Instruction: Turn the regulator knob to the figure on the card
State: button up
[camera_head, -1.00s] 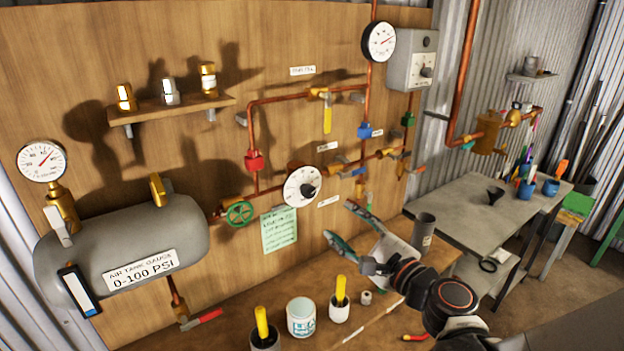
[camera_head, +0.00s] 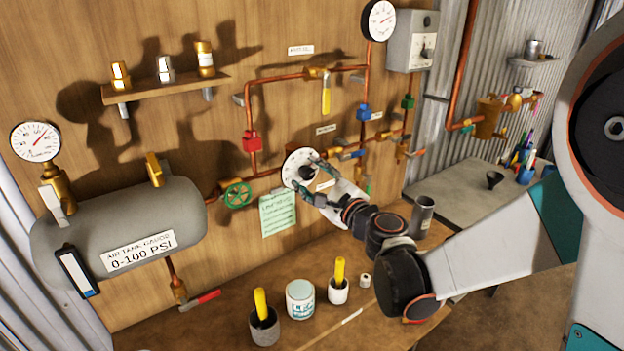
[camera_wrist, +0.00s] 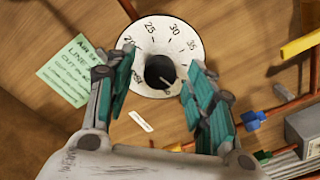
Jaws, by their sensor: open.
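The regulator has a round white dial (camera_head: 297,160) with a black knob (camera_wrist: 160,72) in its middle. In the wrist view, figures 25, 30 and 35 read along its upper edge. A pale mark on the knob points down and slightly right. The green card (camera_head: 278,214) is on the board just below left of the dial; it also shows in the wrist view (camera_wrist: 72,75), its figure not legible. My gripper (camera_wrist: 158,70) is open, its teal-padded fingers left and right of the knob, with visible gaps on both sides. Contact is not apparent.
A green handwheel (camera_head: 237,195) sits left of the dial, with copper pipes and a blue-handled valve (camera_head: 352,155) to the right. The bench below holds a white tin (camera_head: 300,300), yellow-handled tools in pots (camera_head: 339,272) and a grey cup (camera_head: 423,212). A tank (camera_head: 120,230) is at left.

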jog(key=shift+w+a, duration=0.1)
jog(key=shift+w, duration=0.05)
jog(key=c, duration=1.1)
jog(key=shift+o, duration=0.2)
jog(key=n+b, duration=0.1)
jog(key=n, duration=0.2)
jog(key=shift+f+n, duration=0.1)
jog(key=shift+n, duration=0.2)
jog(key=n+b, duration=0.1)
jog(key=n, duration=0.2)
jog(key=shift+n, duration=0.4)
jog(key=n+b, duration=0.1)
jog(key=n, duration=0.5)
jog(key=shift+f+n, duration=0.1)
jog(key=shift+n, duration=0.6)
